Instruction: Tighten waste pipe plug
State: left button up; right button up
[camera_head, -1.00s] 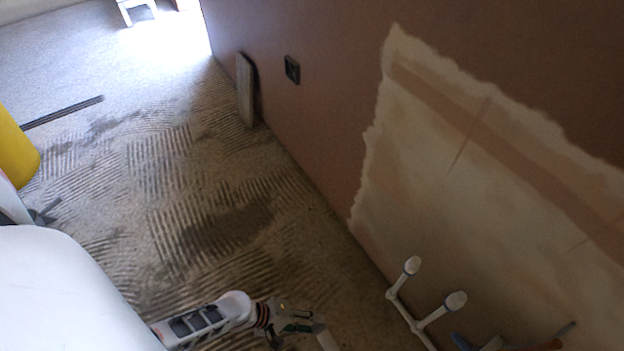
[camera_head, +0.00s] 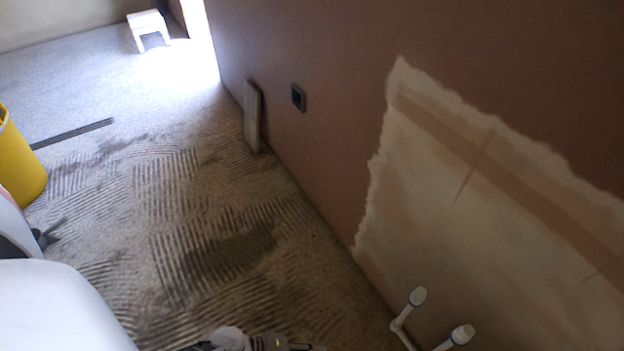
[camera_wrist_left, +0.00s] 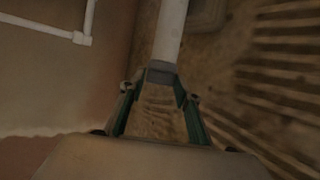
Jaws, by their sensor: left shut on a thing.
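Two white capped ends of the waste pipe, a farther one (camera_head: 418,296) and a nearer one (camera_head: 462,334), stand out beside the wall at the bottom right of the head view. My left gripper (camera_head: 306,347) is at the bottom edge there, mostly cut off, left of the pipes. In the left wrist view my left gripper (camera_wrist_left: 161,78) is shut on a grey-ended white tube (camera_wrist_left: 171,35), which runs up out of the picture. White pipework (camera_wrist_left: 82,38) also shows at the top left there, apart from the gripper. My right gripper is not in view.
A brown wall (camera_head: 330,140) with a pale plaster patch (camera_head: 440,200) closes off the right. A yellow bucket (camera_head: 20,165) stands at the left, a white stool (camera_head: 148,22) far back. A board (camera_head: 252,115) leans on the wall. The ridged floor (camera_head: 200,210) between is mostly clear.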

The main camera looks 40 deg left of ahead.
pick_arm(q)
jog(key=o, duration=1)
jog(key=shift+o, duration=0.2)
jog(key=v, duration=0.7)
jog(key=shift+s+r, duration=0.15)
jog(key=shift+a, duration=0.1)
